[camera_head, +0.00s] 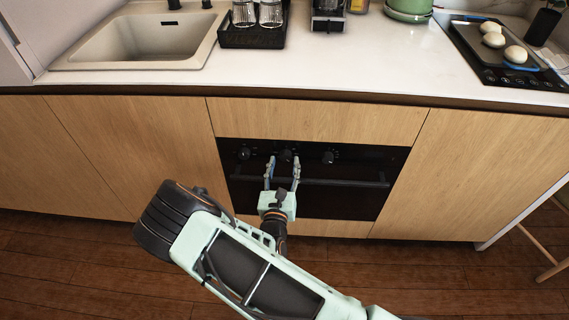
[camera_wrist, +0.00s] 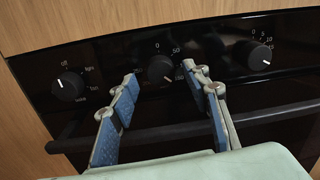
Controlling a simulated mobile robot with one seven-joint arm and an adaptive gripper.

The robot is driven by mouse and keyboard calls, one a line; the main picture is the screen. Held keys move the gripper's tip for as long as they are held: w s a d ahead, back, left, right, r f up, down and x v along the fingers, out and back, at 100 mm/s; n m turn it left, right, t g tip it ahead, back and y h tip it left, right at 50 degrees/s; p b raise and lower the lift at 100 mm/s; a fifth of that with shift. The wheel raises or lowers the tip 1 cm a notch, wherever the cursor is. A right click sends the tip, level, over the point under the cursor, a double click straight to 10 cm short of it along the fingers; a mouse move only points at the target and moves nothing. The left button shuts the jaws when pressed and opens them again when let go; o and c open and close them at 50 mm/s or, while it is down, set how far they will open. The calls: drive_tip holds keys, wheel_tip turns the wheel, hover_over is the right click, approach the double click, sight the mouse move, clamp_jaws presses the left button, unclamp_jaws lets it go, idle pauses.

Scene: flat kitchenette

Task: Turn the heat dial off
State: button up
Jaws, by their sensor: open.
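The black oven front (camera_head: 350,160) has three black dials. The middle dial (camera_wrist: 159,69), marked 0 and 50, looks like the heat dial; its white mark points down and right, away from the 0. It also shows in the head view (camera_head: 286,155). My gripper (camera_wrist: 160,73) is open, with one finger to the left and one to the right of this dial. In the head view my gripper (camera_head: 284,160) reaches up to the oven panel from below. I cannot tell whether the fingertips touch the dial.
The left dial (camera_wrist: 68,87), marked off, light and fan, and the right dial (camera_wrist: 260,56), marked with numbers, flank the middle one. The oven handle bar (camera_head: 345,183) runs below, close to my fingers. Wooden cabinet fronts (camera_head: 120,150) lie on both sides.

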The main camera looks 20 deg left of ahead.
drive_tip(key=shift+w+a, duration=0.1)
drive_tip(key=shift+w, duration=0.5)
drive_tip(key=c, duration=1.2)
drive_tip(key=shift+o, duration=0.2)
